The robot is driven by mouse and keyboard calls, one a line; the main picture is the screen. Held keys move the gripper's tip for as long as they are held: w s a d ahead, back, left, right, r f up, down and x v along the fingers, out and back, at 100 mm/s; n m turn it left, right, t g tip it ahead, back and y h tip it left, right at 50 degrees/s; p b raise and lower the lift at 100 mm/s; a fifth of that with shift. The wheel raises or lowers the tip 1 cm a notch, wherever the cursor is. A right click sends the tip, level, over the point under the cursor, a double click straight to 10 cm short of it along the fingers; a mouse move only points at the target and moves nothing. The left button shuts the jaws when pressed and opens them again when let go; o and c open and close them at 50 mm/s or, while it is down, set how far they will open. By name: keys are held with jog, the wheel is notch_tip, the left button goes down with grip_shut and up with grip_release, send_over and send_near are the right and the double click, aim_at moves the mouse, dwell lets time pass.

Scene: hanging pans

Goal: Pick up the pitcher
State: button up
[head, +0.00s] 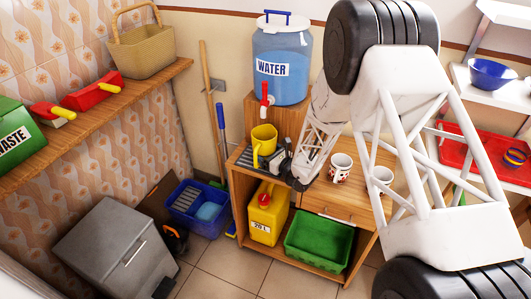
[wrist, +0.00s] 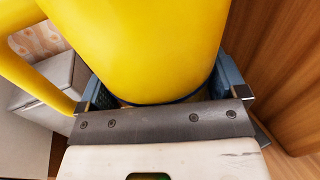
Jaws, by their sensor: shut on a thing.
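The yellow pitcher (head: 264,139) is upright at the left end of the wooden cabinet top, below the water dispenser. Its handle points down and left. In the wrist view the pitcher (wrist: 150,45) fills the upper middle, with its handle (wrist: 35,75) at the left. My gripper (head: 277,158) reaches it from the right, its two fingers on either side of the pitcher's body. It is shut on the pitcher. The pitcher's base is partly hidden, and I cannot tell whether it touches the cabinet top.
The water dispenser (head: 281,68) stands on a wooden block behind the pitcher. Two patterned mugs (head: 340,166) (head: 381,179) are to the right on the cabinet top (head: 318,191). A yellow jerrycan (head: 268,214) and a green bin (head: 318,246) sit on the lower shelf.

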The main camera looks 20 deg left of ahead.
aim_at(272, 149)
jog(key=shift+r, duration=0.15)
jog(key=shift+r, duration=0.8)
jog(key=shift+s+d+r, duration=0.1)
jog(key=shift+r, duration=0.8)
jog(key=s+d+r, duration=0.1)
jog(key=s+d, duration=0.8)
jog(key=s, duration=0.3)
jog(key=shift+s, duration=0.4)
jog(key=shift+r, duration=0.1)
